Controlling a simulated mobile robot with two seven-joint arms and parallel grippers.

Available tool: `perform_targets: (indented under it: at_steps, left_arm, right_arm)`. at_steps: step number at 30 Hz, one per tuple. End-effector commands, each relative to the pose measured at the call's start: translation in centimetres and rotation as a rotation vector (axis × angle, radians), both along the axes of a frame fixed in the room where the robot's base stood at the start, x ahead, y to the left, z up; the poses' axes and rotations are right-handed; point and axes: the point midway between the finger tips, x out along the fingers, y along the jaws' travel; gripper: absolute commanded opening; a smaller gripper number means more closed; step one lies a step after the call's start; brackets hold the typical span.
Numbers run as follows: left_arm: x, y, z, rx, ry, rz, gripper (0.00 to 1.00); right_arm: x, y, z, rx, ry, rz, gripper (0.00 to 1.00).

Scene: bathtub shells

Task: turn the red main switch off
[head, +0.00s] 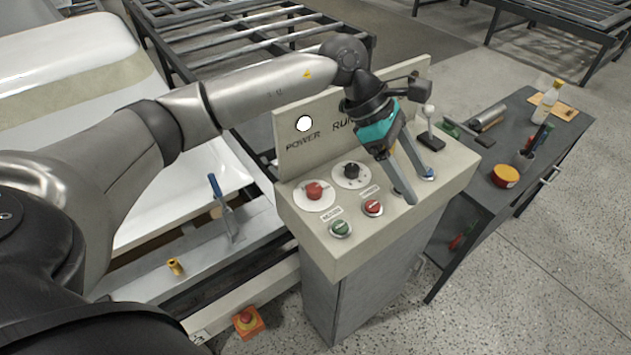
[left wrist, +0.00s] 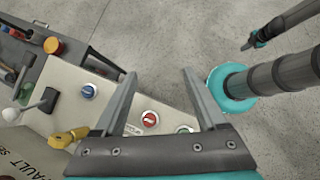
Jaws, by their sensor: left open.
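A grey control console (head: 320,255) has a sloped panel with several controls. A red rotary knob (head: 314,190) sits on a white round plate at the panel's left. A second, smaller red knob (head: 372,207) with a white bar is nearer the front; it also shows in the left wrist view (left wrist: 149,118). The small labels are too blurred to tell which is the main switch. The lamp (head: 304,123) over POWER looks white. My left gripper (head: 421,188) is open and empty above the panel's right part, near a blue button (left wrist: 88,91).
A black knob (head: 351,171), a green button (head: 340,229) and a white-topped lever (head: 429,112) share the panel. A dark side table (head: 560,135) with tools stands right. A white tub shell (head: 60,50) lies left. An orange emergency-stop box (head: 247,322) is low in front.

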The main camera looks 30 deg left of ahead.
Motion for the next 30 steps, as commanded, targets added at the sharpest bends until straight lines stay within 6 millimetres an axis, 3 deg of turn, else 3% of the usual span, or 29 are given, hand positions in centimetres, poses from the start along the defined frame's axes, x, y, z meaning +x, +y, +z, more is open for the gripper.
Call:
perform_targets:
  at_steps: [1,3,6,10,13,17,30]
  left_arm:
    - [0.7,3.2,-0.1,0.122,-0.012,-0.009,0.74]
    - [1.2,7.4,-0.2,0.281,-0.009,-0.021,0.74]
    - [1.3,12.7,0.4,0.465,0.015,-0.023,0.74]
    - [1.0,17.2,1.4,0.612,0.054,-0.015,0.74]
    - [0.7,18.8,1.8,0.664,0.073,-0.012,0.74]
    - [0.6,19.2,1.1,0.677,0.081,-0.012,0.74]
    - [0.5,19.0,-7.8,0.672,0.083,-0.014,0.74]
  right_arm:
    - [0.0,0.0,0.0,0.0,0.0,0.0,0.0]
    - [0.0,0.0,0.0,0.0,-0.001,0.0,0.0]
    - [0.0,0.0,0.0,0.0,-0.001,0.0,0.0]
    - [0.1,0.0,0.0,-0.001,-0.001,0.0,0.0]
    - [0.1,0.0,0.0,-0.001,-0.001,-0.001,0.0]
    - [0.1,0.0,0.0,-0.001,-0.001,-0.001,0.0]
    - [0.1,0.0,-0.1,-0.001,-0.001,-0.001,0.0]
